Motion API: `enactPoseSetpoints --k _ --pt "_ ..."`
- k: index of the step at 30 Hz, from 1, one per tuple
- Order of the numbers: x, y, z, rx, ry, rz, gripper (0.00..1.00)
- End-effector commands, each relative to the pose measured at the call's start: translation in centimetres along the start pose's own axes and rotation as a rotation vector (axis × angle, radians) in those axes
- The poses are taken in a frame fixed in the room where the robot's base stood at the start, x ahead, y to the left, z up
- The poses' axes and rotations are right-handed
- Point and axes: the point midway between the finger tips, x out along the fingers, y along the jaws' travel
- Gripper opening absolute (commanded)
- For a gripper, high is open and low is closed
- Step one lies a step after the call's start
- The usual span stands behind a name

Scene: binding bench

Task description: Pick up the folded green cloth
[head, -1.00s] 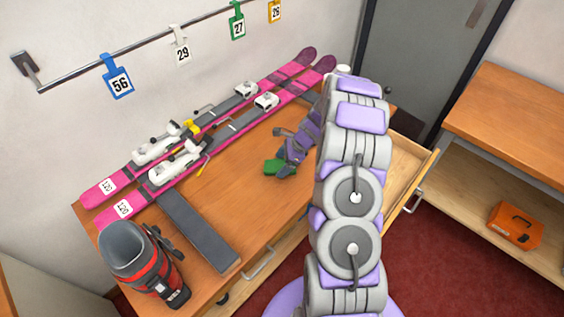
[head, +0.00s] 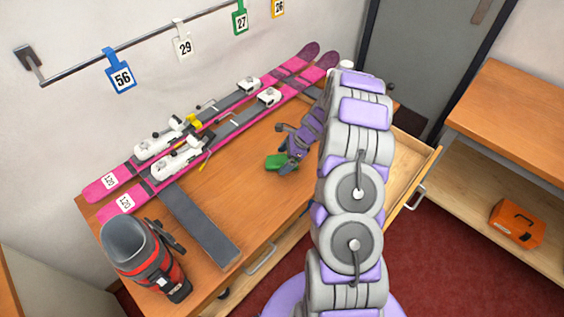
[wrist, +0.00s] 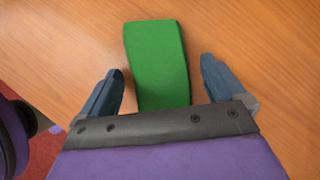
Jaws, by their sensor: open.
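The folded green cloth (head: 277,161) lies on the wooden bench top, and my gripper (head: 285,165) is right at it, partly covering it in the head view. In the wrist view the green cloth (wrist: 156,62) is a long flat block between the two fingers of my gripper (wrist: 165,82). The fingers are open, one on each side, with bare wood showing between each finger and the cloth. The cloth's near end is hidden behind the dark gripper body.
Two pink skis (head: 222,125) with bindings lie along the back of the bench (head: 240,195). A dark grey strip (head: 200,222) and a red and black ski boot (head: 150,262) are at the left front. An open drawer (head: 412,180) sticks out at the right.

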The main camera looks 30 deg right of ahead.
Motion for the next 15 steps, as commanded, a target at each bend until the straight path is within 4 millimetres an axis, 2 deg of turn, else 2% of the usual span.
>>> enactPoseSetpoints --k 4,7,12,15 --pt "-0.3 0.0 0.1 -0.024 0.001 0.000 1.00" --pt "-1.1 -0.1 0.3 -0.106 0.002 0.000 1.00" --pt "-3.4 -0.2 1.0 -0.377 0.007 0.004 1.00" --pt "-4.1 -0.3 1.0 -0.556 0.011 0.007 1.00"
